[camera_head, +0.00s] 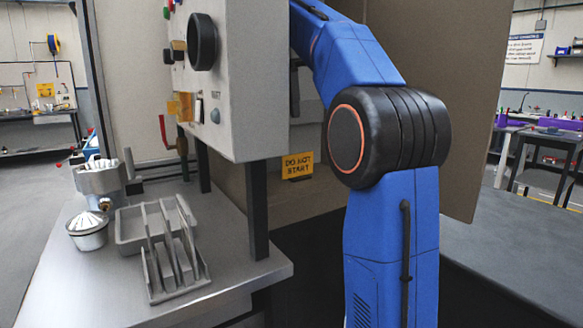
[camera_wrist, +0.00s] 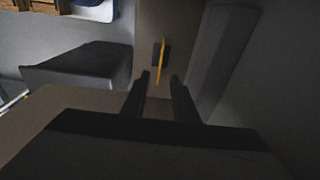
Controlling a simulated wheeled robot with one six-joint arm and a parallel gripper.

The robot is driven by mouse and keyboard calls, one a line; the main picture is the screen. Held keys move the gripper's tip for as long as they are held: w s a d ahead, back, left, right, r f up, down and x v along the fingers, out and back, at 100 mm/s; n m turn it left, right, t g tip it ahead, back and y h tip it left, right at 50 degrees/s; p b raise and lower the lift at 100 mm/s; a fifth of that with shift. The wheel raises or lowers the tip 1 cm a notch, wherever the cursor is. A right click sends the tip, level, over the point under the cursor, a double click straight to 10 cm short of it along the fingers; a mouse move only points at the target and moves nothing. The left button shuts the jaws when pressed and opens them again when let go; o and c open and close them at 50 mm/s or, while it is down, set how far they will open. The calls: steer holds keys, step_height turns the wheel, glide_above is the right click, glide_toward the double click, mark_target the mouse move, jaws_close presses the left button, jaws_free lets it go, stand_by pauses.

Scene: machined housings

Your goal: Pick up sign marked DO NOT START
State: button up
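The yellow sign (camera_head: 298,165) reads DO NOT START. In the head view it is upright against the tan panel, below the grey control box and left of my blue arm. In the wrist view the sign (camera_wrist: 162,61) shows nearly edge-on as a thin yellow strip, with a dark piece beside it. My gripper (camera_wrist: 160,77) has its two dark fingers apart and nothing between them. The sign lies just beyond the fingertips, roughly in line with the gap. The gripper is hidden in the head view.
The grey control box (camera_head: 238,80) with knobs stands over a metal table (camera_head: 217,270). The table holds a slotted grey rack (camera_head: 172,262), a tray and metal cups. In the wrist view, a grey block (camera_wrist: 78,68) lies left of the fingers and a grey wall stands right.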

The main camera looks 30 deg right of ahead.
glide_toward(299, 176)
steer(key=shift+w+a+f, duration=0.2)
steer(key=shift+f, duration=0.2)
steer(key=f, duration=0.2)
steer(key=d+f, duration=0.1)
steer(key=f, duration=0.1)
steer(key=shift+d, duration=0.1)
steer(key=shift+d+f, duration=0.1)
steer(key=shift+f, duration=0.55)
steer(key=shift+f, duration=0.2)
jaws_close()
